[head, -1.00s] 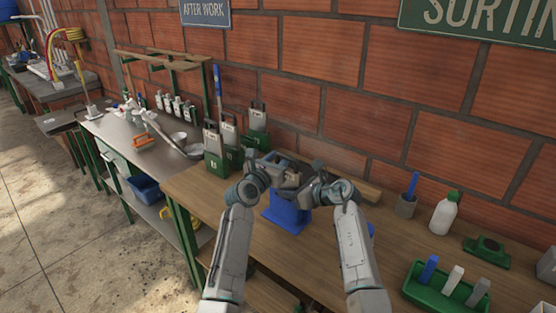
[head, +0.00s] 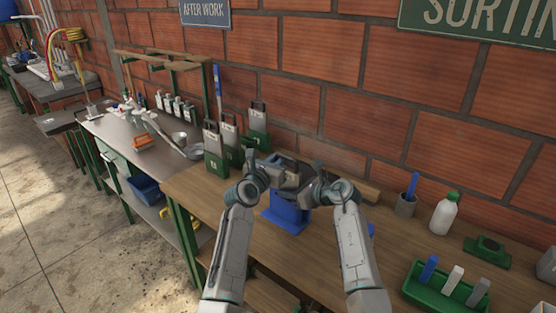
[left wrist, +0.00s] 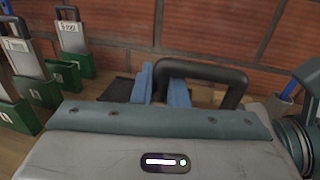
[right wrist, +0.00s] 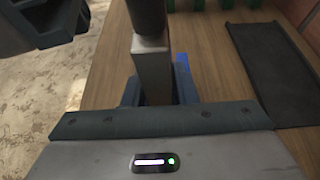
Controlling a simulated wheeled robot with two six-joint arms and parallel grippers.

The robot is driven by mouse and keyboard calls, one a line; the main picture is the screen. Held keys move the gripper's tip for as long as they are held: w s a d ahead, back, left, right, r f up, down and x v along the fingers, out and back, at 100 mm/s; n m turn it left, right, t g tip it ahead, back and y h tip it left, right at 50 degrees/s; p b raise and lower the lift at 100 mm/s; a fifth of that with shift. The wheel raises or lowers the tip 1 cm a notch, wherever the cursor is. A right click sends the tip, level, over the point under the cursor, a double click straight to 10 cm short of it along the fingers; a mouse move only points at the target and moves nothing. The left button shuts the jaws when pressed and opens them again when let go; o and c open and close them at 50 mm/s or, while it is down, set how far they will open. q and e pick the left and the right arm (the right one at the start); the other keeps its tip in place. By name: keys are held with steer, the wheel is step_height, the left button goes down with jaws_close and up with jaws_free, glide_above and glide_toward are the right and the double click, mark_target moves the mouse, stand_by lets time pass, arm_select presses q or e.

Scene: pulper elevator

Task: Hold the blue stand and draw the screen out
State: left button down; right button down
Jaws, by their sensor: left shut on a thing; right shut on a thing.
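The blue stand (head: 287,212) is upright on the wooden table, below my two grippers. The screen is grey with a black loop handle (left wrist: 235,85); the right wrist view shows its grey plate (right wrist: 152,72) edge-on. My left gripper (head: 280,172) is the higher one; its blue-grey fingers (left wrist: 163,85) are shut on the handle's near side. My right gripper (head: 302,192) is lower, at the stand's top; its fingers (right wrist: 158,88) lie either side of the grey plate's lower part. The exact grip on the stand and the plate's lower end are hidden by the gripper body.
Several green stands with grey screens (head: 217,160) are at the left by the brick wall. To the right are a cup with a blue tool (head: 405,206), a white bottle (head: 445,215) and a green tray (head: 450,292). A dark mat (right wrist: 275,75) lies on the table.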

arm_select(q)
steer(key=shift+r, duration=0.15)
arm_select(e)
steer(key=shift+f, duration=0.15)
arm_select(q)
steer(key=shift+w+r, duration=0.1)
steer(key=shift+r, duration=5.55)
steer(key=shift+s+r, duration=0.2)
steer(key=shift+r, duration=0.65)
arm_select(e)
steer(key=shift+s, duration=0.1)
arm_select(q)
steer(key=shift+w+f, duration=0.15)
steer(key=shift+w, duration=0.05)
arm_select(e)
steer(key=c, duration=1.1)
jaws_free()
steer(key=shift+w, duration=0.2)
